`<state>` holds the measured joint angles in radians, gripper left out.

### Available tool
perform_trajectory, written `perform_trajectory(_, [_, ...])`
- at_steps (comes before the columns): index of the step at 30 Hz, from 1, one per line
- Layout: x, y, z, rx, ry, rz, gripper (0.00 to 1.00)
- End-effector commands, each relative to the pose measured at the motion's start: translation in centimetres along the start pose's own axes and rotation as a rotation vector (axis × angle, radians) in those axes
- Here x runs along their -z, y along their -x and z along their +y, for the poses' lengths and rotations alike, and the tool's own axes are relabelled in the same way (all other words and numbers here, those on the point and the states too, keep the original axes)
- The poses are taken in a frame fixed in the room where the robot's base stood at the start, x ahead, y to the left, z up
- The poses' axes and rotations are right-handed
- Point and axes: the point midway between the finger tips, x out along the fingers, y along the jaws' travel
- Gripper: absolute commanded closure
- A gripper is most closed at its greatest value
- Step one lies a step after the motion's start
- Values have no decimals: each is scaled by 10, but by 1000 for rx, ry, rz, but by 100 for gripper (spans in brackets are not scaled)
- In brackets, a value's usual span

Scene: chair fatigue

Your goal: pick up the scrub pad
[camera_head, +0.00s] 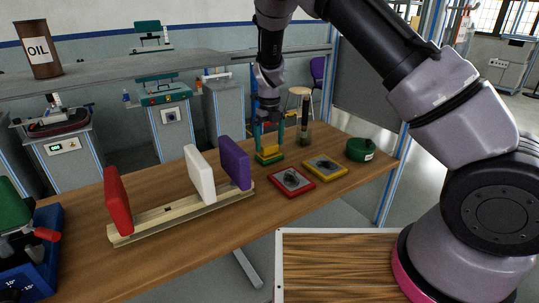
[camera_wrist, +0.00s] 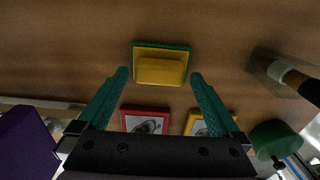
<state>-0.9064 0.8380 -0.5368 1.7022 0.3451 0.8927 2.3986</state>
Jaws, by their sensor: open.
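The scrub pad (camera_head: 269,155) is a small yellow block with a green layer, lying flat on the wooden table. In the wrist view the scrub pad (camera_wrist: 160,70) is near the upper middle, its green layer showing around the yellow part. My gripper (camera_head: 269,132) points down just above it. In the wrist view its teal fingers (camera_wrist: 159,77) are spread wide, with tips to the left and right of the pad's near edge. Nothing is held. I cannot tell the exact height of the tips over the pad.
Red-framed (camera_head: 291,182) and yellow-framed (camera_head: 324,167) plates lie close to the pad. A clear jar (camera_head: 304,139) holding a dark stick and a green tin (camera_head: 360,150) stand to the right. A wooden rack (camera_head: 182,216) with red, white and purple panels stands to the left.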

Motion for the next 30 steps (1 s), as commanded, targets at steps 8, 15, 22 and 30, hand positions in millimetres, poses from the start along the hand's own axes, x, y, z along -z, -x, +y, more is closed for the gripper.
perform_trajectory(8, [0,-24,0,0,0,-1,0])
perform_trajectory(15, [0,-23,0,0,0,-1,31])
perform_trajectory(22, [0,-23,0,0,0,-1,77])
perform_trajectory(30, [-1,-7,0,0,0,-4,77])
